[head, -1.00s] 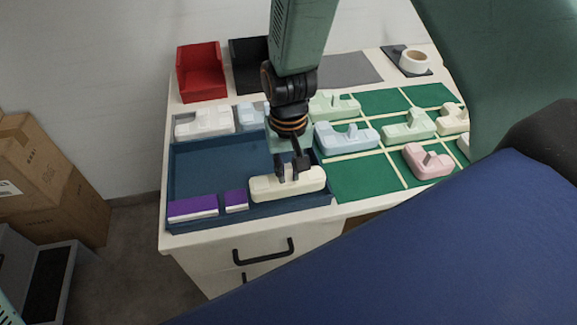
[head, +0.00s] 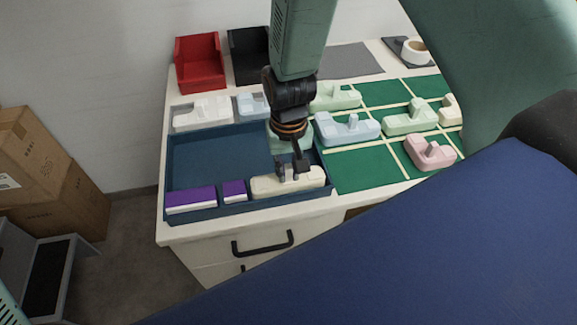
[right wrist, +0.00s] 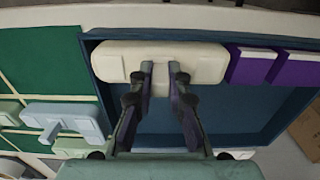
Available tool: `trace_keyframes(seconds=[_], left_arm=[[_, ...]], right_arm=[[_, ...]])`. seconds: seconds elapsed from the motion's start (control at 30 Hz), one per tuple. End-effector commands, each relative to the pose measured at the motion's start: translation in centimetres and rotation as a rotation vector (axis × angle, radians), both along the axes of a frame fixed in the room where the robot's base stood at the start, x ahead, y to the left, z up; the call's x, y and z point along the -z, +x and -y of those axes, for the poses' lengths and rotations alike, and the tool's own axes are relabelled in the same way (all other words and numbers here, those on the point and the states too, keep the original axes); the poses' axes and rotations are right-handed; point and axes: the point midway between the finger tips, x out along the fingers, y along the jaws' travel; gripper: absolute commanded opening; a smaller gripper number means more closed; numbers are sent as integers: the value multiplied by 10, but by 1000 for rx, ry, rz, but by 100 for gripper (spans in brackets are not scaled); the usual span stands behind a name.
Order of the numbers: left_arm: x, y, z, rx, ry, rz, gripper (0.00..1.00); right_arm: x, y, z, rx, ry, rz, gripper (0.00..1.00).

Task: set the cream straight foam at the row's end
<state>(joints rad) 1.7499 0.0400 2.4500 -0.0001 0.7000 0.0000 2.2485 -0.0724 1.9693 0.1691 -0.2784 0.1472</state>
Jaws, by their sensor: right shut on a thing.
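The cream straight foam (head: 270,187) lies in the front right corner of the blue tray (head: 181,148), beside two purple-topped pieces. My right gripper (head: 294,174) reaches down from above and is shut on the raised middle of the cream foam. In the right wrist view the two fingers (right wrist: 160,76) close on the middle of the cream foam (right wrist: 203,62). The purple-topped pieces (head: 190,198) (head: 234,190) lie to its left in the head view. My left gripper is not in view.
White foam (head: 201,113) and pale blue foam stand at the tray's back. A green gridded mat (head: 362,174) to the right holds blue (head: 347,128), green (head: 409,119) and pink foams (head: 431,152). Red (head: 200,63) and black bins stand behind. The tray's middle is clear.

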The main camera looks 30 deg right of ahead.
Motion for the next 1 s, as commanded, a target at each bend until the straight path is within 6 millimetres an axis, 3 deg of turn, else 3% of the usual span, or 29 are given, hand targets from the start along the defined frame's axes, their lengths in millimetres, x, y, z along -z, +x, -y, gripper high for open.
trace_keyframes(seconds=[0.37,0.4,0.7,1.0], left_arm=[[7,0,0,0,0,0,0],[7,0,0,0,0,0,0],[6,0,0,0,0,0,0],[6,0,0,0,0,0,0]], right_arm=[[13,0,0,0,0,0,0],[14,0,0,0,0,0,17],[13,0,0,0,0,0,42],[12,0,0,0,0,1,42]])
